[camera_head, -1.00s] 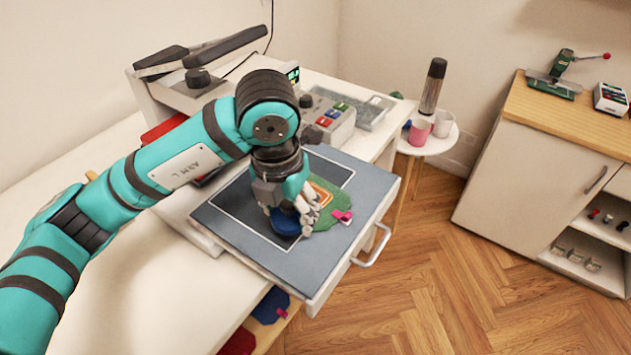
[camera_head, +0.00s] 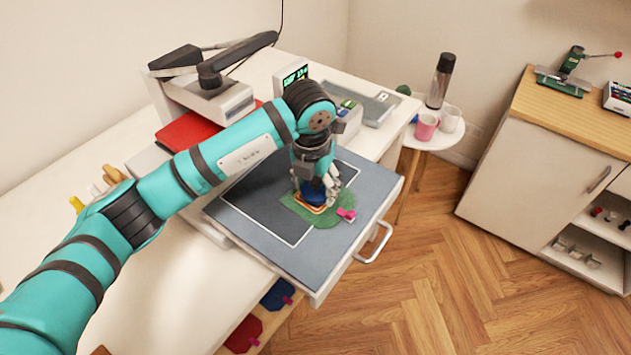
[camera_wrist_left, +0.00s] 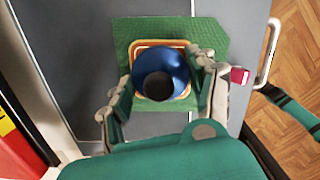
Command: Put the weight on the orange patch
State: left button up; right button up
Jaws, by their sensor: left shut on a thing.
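The weight (camera_head: 314,194) is a round blue piece with a dark round top, seen from above in the left wrist view (camera_wrist_left: 160,66). My left gripper (camera_head: 318,190) is shut on it, with fingers on both sides. The weight is over the orange patch (camera_head: 305,208), a rounded orange outline on a green cloth (camera_head: 328,219). In the left wrist view the orange edge (camera_wrist_left: 137,48) shows around the weight. I cannot tell whether the weight touches the patch.
The green cloth lies on a grey drawer board (camera_head: 260,200) with a white outline and a metal handle (camera_head: 374,244). A pink clip (camera_head: 346,214) is at the cloth's edge. A machine with a screen (camera_head: 293,77) stands behind. A side table (camera_head: 432,141) holds cups.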

aim_at(313, 194)
pick_arm(q)
jog(key=shift+f, duration=0.1)
jog(key=o, duration=1.5)
pick_arm(e)
jog(key=shift+a+f, duration=0.15)
jog(key=shift+a, duration=0.3)
pick_arm(q)
jog(key=shift+r, duration=0.6)
jog(key=r+b, duration=0.1)
jog(key=r, duration=0.2)
jog(key=s+r+b, duration=0.1)
jog(key=r, duration=0.3)
jog(key=r+b, duration=0.1)
jog(key=r, duration=0.3)
jog(key=shift+s+a, duration=0.2)
jog(key=shift+a, duration=0.05)
pick_arm(e)
jog(key=f, duration=0.3)
jog(key=shift+d, duration=0.35)
